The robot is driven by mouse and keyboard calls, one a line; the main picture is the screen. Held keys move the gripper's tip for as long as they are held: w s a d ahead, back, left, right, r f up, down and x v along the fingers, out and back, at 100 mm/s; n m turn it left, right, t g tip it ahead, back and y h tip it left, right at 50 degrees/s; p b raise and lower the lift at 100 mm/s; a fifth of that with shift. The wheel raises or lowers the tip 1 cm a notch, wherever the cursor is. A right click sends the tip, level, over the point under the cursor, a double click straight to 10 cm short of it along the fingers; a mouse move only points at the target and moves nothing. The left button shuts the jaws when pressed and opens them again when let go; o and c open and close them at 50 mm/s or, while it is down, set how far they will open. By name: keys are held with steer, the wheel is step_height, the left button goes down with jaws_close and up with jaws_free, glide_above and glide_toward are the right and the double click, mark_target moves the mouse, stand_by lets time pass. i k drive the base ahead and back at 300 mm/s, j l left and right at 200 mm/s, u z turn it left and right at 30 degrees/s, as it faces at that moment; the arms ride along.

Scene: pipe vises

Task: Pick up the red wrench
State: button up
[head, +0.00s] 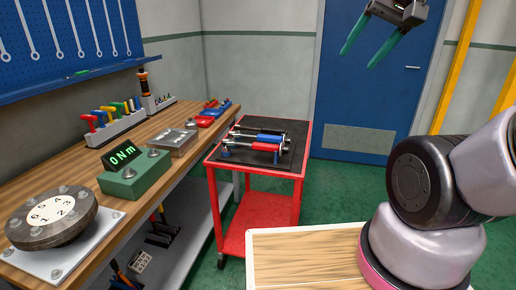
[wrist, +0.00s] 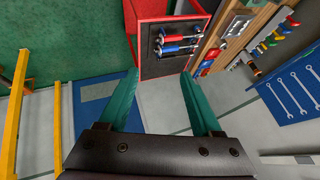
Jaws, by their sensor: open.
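The red wrench (head: 266,147) appears to be the red-handled tool lying on a dark tray on top of a red cart. It is small in view, and its ends are hard to make out. It also shows in the wrist view (wrist: 172,37), lying beside a blue-handled tool (wrist: 175,48). My gripper (head: 359,57) is open and empty, with two green fingers. It is raised in front of the blue door, high and to the right of the cart. In the wrist view the cart lies beyond the fingertips (wrist: 158,74).
The red cart (head: 303,166) stands beside a wooden workbench (head: 140,150). The bench holds a green torque display (head: 134,176), a round numbered block (head: 52,214) and a rack of coloured tools (head: 117,122). A blue pegboard holds wrenches. Green floor is free near the door.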

mark_target(227, 144)
steer(key=i+j, duration=0.7)
